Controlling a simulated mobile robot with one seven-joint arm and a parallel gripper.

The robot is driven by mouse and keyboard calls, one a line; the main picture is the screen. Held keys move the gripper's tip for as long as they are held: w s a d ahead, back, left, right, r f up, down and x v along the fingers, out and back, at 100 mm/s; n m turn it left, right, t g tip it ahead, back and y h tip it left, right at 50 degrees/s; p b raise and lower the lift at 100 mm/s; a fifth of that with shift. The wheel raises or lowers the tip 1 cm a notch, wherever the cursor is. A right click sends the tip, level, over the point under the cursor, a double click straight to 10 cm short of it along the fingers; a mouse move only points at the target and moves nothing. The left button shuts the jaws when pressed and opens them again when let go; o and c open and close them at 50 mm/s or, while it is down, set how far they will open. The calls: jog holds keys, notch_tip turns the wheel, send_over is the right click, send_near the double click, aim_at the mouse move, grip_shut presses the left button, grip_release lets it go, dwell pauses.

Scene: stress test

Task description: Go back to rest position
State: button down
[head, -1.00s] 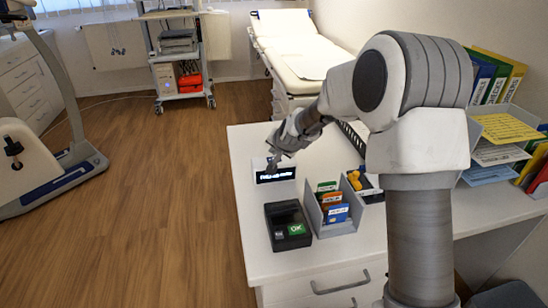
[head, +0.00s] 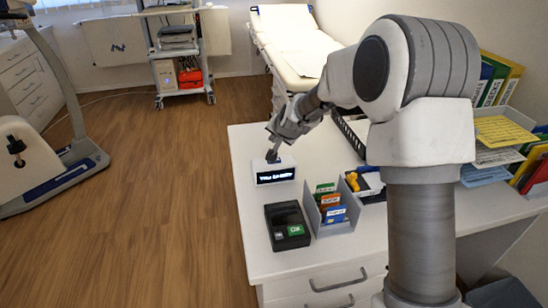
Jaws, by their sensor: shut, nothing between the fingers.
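My gripper (head: 272,156) is shut and empty. It points down just above the small white device with a lit display (head: 275,174) on the white desk (head: 258,240). I cannot tell whether the fingertips touch the device. My arm reaches from the right foreground across the desk.
A black terminal with a green OK key (head: 287,225) and a grey card holder with coloured cards (head: 333,210) stand near the gripper. A tray with a yellow item (head: 365,183) lies further right. Paper trays (head: 503,131) and binders (head: 492,80) stand at the right.

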dwell(0.6)
jog(key=s+d+r+n+g+p, duration=0.1)
jog(key=s+d+r+n+p, duration=0.35)
jog(key=s+r, duration=1.35)
jog(key=s+d+r+h+p, duration=0.1)
jog(key=s+d+p, duration=0.1)
jog(key=s, duration=0.5)
jog(key=s+d+r+g+p, duration=0.1)
jog(key=s+d, duration=0.3)
jog(key=s, duration=0.4)
jog(key=s+d+r+n+g+h+p, duration=0.1)
jog(key=s+d+r+p, duration=0.2)
jog(key=s, duration=0.4)
jog(key=shift+s+h, duration=0.3)
jog(key=shift+s, duration=0.1)
jog(key=shift+a+r, duration=0.1)
